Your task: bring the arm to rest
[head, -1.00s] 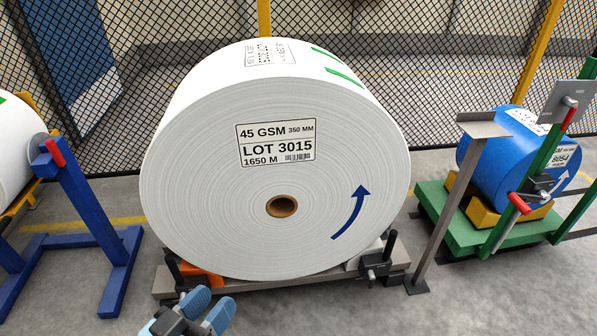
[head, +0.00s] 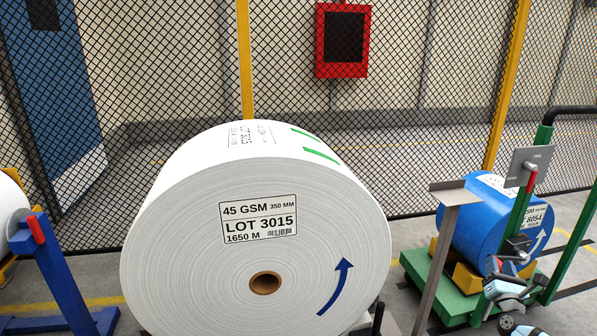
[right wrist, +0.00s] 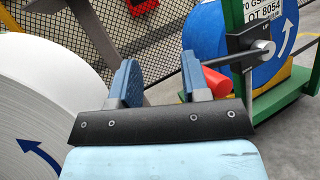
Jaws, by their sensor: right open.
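My right gripper (head: 495,268) is at the lower right of the head view, in front of the green stand and blue roll. The large white roll (head: 195,235), labelled LOT 3015, stands in the middle of the head view and also fills the left of the wrist view (right wrist: 50,85). My left gripper is not in view.
A blue roll (head: 470,225) rests on a green stand (head: 430,285) at right. A grey post (head: 440,255) stands between the rolls. A blue frame (head: 62,270) is at left. A mesh fence (head: 400,130) with a red box (head: 318,45) runs behind.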

